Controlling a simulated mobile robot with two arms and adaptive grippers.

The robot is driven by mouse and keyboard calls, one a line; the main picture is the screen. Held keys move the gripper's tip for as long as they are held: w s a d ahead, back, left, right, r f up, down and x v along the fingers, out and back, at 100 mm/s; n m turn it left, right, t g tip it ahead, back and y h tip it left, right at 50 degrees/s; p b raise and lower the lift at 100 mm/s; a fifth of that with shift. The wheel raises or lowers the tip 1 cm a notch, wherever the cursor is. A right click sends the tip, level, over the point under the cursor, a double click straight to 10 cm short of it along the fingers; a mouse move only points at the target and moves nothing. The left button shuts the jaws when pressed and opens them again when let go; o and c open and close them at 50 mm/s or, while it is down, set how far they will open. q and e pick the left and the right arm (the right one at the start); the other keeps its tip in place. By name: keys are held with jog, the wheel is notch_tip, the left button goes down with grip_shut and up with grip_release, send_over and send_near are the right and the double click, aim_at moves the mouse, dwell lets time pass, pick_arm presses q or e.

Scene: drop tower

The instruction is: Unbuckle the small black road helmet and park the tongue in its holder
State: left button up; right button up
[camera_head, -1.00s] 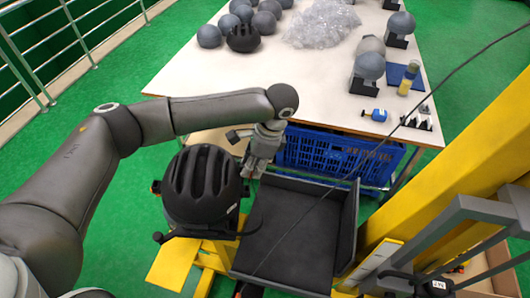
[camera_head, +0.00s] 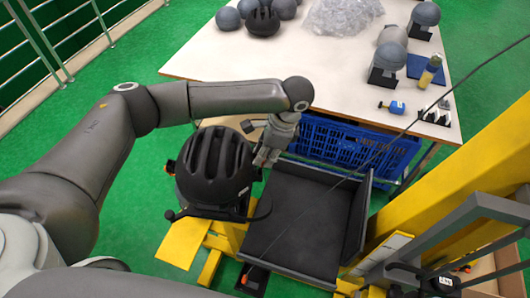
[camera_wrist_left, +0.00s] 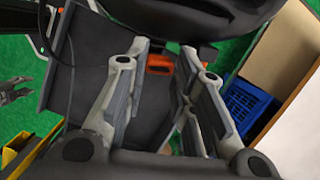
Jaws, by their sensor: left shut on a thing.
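The black vented helmet (camera_head: 214,165) sits on a yellow stand (camera_head: 189,240) at the lower middle of the head view. Its dark underside (camera_wrist_left: 190,12) shows at the top of the left wrist view. My left gripper (camera_head: 267,158) is at the helmet's right side, close beside the shell. In the left wrist view my left gripper (camera_wrist_left: 163,52) has its fingers closed in below the helmet, on what seems to be the buckle. The held part is small and mostly hidden. An orange piece (camera_wrist_left: 160,65) shows between the fingertips. I cannot make out the tongue's holder.
A black tray (camera_head: 300,220) lies right of the helmet. Behind it are a blue crate (camera_head: 345,150) and a white table (camera_head: 310,70) with helmets, grey headforms and a plastic bag. A yellow tower (camera_head: 470,170) stands at right. Grey claw-like fingers show at the wrist view's left edge.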

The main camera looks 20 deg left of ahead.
aim_at(263, 163)
pick_arm(q)
jog(key=shift+s+f, duration=0.1)
jog(key=shift+f, duration=0.45)
jog(key=shift+f, duration=0.15)
jog(key=shift+b+x, duration=0.4)
jog(key=shift+x, duration=0.6)
jog(key=shift+d, duration=0.1)
jog(key=shift+s+f, duration=0.1)
jog(key=shift+f, duration=0.1)
jog(key=o, duration=0.9)
jog(key=shift+c, duration=0.2)
jog(key=v, duration=1.2)
